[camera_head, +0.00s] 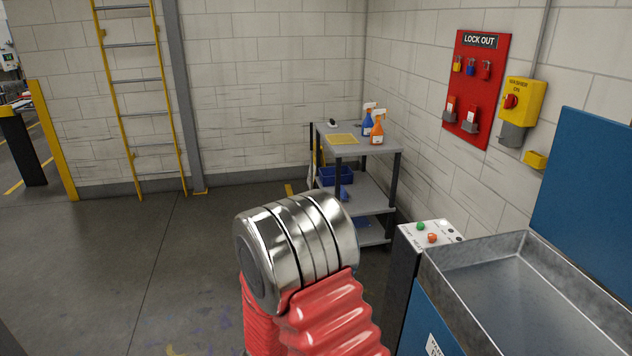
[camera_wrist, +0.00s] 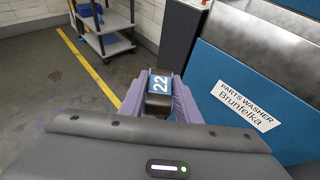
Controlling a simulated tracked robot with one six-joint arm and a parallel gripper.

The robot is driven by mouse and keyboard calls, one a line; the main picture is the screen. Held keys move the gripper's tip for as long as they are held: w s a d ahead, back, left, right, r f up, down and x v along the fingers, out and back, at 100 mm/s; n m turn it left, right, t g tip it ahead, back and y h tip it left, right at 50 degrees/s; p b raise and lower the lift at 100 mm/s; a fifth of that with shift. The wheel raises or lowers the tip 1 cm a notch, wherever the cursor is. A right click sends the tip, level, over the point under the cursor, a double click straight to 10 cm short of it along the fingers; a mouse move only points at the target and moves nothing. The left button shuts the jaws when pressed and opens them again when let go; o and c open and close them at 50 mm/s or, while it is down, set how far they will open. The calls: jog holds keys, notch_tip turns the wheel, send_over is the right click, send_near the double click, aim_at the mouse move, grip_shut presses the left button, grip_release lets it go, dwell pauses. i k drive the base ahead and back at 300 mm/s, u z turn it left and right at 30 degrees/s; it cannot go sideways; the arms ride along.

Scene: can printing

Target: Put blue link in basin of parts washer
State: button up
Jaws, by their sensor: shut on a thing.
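The blue link (camera_wrist: 161,82), marked 22 in white, is held between the purple fingers of my gripper (camera_wrist: 159,100) in the wrist view. The gripper is shut on it, and the fingers hide its sides. The parts washer (camera_wrist: 218,92) has a blue front with a white name label and stands to the right of and beyond the held link. In the head view its grey metal basin (camera_head: 522,282) is at the lower right, and the part of it in view looks empty. My gripper and the link do not show in the head view, where my arm fills the lower middle.
A dark control post with buttons (camera_head: 427,233) stands at the basin's left edge. A blue raised panel (camera_head: 588,185) rises behind the basin. A grey cart (camera_head: 362,147) with spray bottles stands by the corner. The floor at left is clear.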

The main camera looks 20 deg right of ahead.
aim_at(527, 315)
jog(key=z, duration=0.3)
jog(key=i, duration=1.4)
jog(key=z, duration=0.35)
